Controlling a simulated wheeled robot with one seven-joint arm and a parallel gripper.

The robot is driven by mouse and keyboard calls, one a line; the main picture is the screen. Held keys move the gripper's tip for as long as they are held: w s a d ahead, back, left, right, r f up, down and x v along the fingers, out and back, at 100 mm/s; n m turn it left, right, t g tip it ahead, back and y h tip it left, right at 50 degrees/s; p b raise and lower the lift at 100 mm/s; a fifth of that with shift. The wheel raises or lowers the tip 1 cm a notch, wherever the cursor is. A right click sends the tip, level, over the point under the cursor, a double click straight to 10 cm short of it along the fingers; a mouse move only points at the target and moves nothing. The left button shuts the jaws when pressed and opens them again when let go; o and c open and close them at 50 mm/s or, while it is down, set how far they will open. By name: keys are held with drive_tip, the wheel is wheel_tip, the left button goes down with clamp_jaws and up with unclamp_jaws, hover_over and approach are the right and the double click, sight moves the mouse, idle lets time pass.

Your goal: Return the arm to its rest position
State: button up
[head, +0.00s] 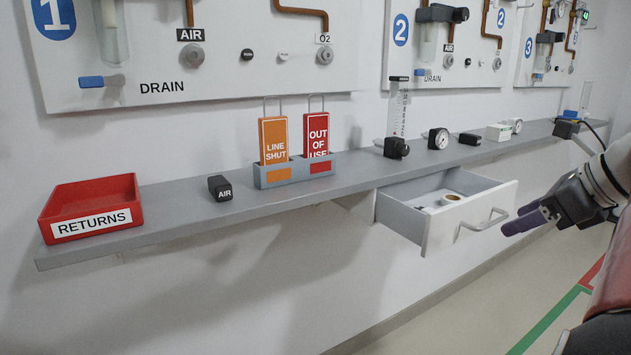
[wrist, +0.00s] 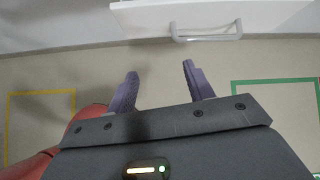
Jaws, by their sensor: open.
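My gripper (head: 528,219) is at the right of the head view, with purple fingers in front of the open drawer (head: 447,236) and close to its handle (head: 486,224). In the wrist view my gripper (wrist: 158,85) has its two purple fingers spread apart with nothing between them. The drawer's white front (wrist: 215,17) and handle (wrist: 207,32) show beyond the fingertips, apart from them. My arm comes in from the right edge of the head view.
The grey shelf (head: 205,215) holds a red RETURNS tray (head: 93,222), a black AIR block (head: 220,188), a tag holder (head: 293,173) with two tags, and several gauges and fittings. The drawer sticks out below the shelf. Floor (head: 455,303) in front is clear, with coloured lines.

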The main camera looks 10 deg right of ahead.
drive_tip(key=s+a+f+n+g+h+p, duration=0.1)
drive_tip(key=a+f+n+p, duration=0.15)
drive_tip(key=a+n, duration=0.55)
drive_tip(key=s+a+f+n+g+h+p, duration=0.1)
drive_tip(key=s+a+f+n+g+p, duration=0.15)
drive_tip(key=a+n, duration=0.5)
drive_tip(key=s+a+f+n+p, duration=0.1)
drive_tip(key=s+a+f+n, duration=0.2)
drive_tip(key=n, duration=0.4)
drive_tip(key=s+a+f+n+t+h+p, duration=0.1)
drive_tip(key=s+a+f+n, duration=0.3)
drive_tip(key=a+f+n, duration=0.1)
drive_tip(key=shift+a+n+h, duration=0.3)
drive_tip(key=shift+a+n, duration=0.5)
drive_tip(key=shift+n, duration=0.25)
